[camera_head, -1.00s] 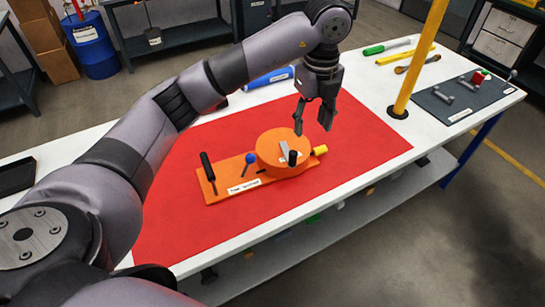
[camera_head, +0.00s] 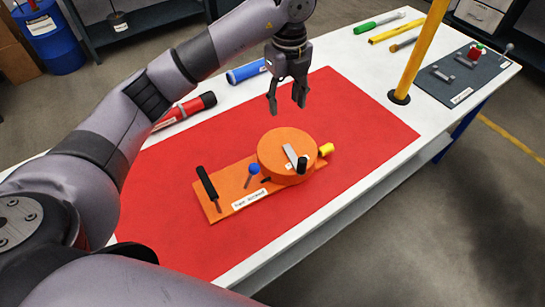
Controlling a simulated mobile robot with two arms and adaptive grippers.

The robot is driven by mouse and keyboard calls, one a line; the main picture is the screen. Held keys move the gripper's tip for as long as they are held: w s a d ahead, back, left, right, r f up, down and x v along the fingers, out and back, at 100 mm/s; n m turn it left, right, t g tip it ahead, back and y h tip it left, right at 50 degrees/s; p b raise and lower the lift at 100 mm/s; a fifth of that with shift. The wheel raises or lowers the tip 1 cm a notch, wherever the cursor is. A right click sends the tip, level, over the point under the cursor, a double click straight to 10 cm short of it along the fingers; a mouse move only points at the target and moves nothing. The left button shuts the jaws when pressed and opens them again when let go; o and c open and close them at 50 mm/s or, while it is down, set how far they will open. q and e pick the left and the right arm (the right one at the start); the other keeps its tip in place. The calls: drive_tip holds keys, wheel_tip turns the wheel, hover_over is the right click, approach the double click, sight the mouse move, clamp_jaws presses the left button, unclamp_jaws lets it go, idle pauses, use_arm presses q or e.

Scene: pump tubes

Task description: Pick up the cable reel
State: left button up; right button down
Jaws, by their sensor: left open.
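The orange cable reel (camera_head: 275,145) sits on an orange base plate (camera_head: 228,196) on the red mat (camera_head: 350,115). The reel has a grey crank arm with a black knob (camera_head: 302,164) on top and a yellow piece (camera_head: 326,149) at its right side. A black lever (camera_head: 206,184) and a blue-headed pin (camera_head: 253,169) stand on the base plate. My left gripper (camera_head: 287,108) is open and empty, pointing down above the mat, just behind the reel in the picture and apart from it. My right gripper does not show.
A yellow post (camera_head: 423,50) stands at the right of the table. A dark board (camera_head: 461,77) with small fittings lies beyond it. Red (camera_head: 190,109) and blue (camera_head: 246,71) cylinders and several tools lie along the back edge. The front of the mat is clear.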

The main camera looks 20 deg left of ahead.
use_arm(q)
hover_over(287, 147)
wheel_tip(287, 147, down, 6)
drive_tip(key=f, duration=0.1)
drive_tip(key=f+p, duration=0.1)
drive_tip(key=f, duration=0.1)
drive_tip(key=shift+s+a+f, duration=0.25)
drive_tip(key=shift+a, duration=0.05)
drive_tip(key=shift+d+f+p, duration=0.15)
drive_tip(key=shift+f+p, duration=0.2)
drive_tip(key=shift+p, duration=0.05)
drive_tip(key=f, duration=0.1)
drive_tip(key=f+p, duration=0.1)
drive_tip(key=f, duration=0.2)
drive_tip(key=shift+w+d+f+p, duration=0.1)
drive_tip(key=shift+w+f+p, duration=0.15)
drive_tip(key=shift+f+p, duration=0.1)
drive_tip(key=shift+f, duration=0.1)
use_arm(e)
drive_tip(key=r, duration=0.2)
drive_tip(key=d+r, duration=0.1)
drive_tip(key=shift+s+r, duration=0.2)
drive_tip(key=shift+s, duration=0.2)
use_arm(q)
drive_tip(key=shift+c, duration=0.3)
clamp_jaws()
